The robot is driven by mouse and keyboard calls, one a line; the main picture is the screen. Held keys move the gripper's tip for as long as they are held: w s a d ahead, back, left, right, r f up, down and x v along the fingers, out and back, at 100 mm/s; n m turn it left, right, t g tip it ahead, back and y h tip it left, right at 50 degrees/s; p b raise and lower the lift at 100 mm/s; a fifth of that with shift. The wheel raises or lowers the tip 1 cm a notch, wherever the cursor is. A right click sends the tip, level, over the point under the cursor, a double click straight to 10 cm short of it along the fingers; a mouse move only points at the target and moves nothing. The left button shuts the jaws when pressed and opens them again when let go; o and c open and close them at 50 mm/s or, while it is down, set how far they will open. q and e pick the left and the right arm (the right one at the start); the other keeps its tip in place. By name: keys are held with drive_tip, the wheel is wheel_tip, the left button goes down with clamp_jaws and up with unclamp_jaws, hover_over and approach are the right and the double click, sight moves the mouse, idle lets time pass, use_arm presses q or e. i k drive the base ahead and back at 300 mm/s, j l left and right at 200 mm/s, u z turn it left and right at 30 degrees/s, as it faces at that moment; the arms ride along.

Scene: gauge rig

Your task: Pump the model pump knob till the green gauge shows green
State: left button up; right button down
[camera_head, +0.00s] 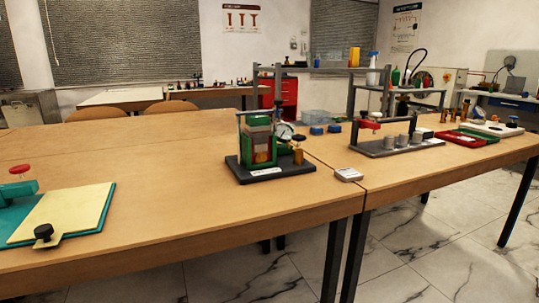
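A green model rig (258,140) with a clear tank stands on a dark base plate (270,172) near the front edge of the table. A round gauge with a pale face (284,131) sits on its right side; its reading is too small to tell. A brass cylinder (298,157) with a dark top stands at the right of the same base. I cannot tell for sure which part is the pump knob. Neither of my grippers shows in the head view.
A teal device (20,190) with a red knob and a cream plate (66,212) lies at the left. A small grey box (348,174) sits right of the rig. The wooden table (165,175) is clear between.

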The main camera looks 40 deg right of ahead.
sight(299, 138)
drive_tip(key=z, duration=1.35)
drive_tip(key=i+l+u, duration=0.1)
drive_tip(key=i+l, duration=0.15)
drive_tip(key=i+l+u, duration=0.15)
drive_tip(key=l, duration=0.3)
drive_tip(key=i+l+u, duration=0.1)
drive_tip(key=i+l, duration=0.25)
drive_tip(key=i+l+u, duration=0.15)
drive_tip(key=l, duration=0.35)
drive_tip(key=i+l+u, duration=0.1)
drive_tip(key=i+l, duration=0.15)
drive_tip(key=l, duration=0.2)
drive_tip(key=i+l+u, duration=0.15)
drive_tip(key=l, duration=0.3)
drive_tip(key=i+l+u, duration=0.1)
drive_tip(key=l, duration=0.35)
drive_tip(key=i+l+u, duration=0.15)
drive_tip(key=l, duration=0.35)
drive_tip(key=i, duration=0.1)
